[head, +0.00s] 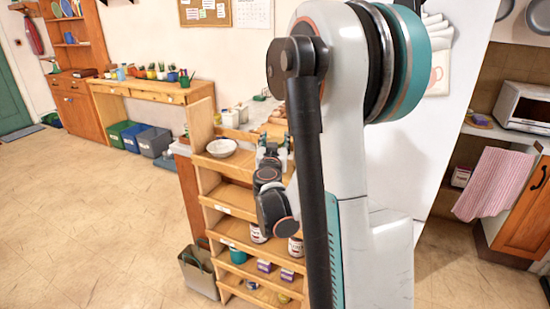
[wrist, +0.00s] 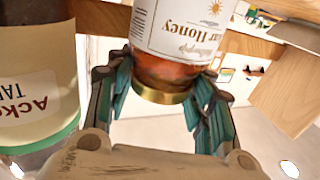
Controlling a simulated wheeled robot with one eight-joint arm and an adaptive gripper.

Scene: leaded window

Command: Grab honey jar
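The honey jar (wrist: 185,35) fills the top middle of the wrist view. It has a white label reading "Honey", amber contents and a gold lid, and appears upside down in this picture. My gripper (wrist: 166,85) has its two teal-and-dark fingers spread, one on either side of the jar near its lid end. Whether the pads touch the jar cannot be made out. In the head view my gripper (head: 270,160) is at the top of the wooden shelf unit, among small bottles. The honey jar cannot be singled out there.
A large labelled bottle (wrist: 38,85) stands close to the left finger. A wooden board (wrist: 295,92) shows at right. In the head view a white bowl (head: 221,148) sits left of my gripper on the shelf unit (head: 212,170). Open floor (head: 95,215) lies to the left.

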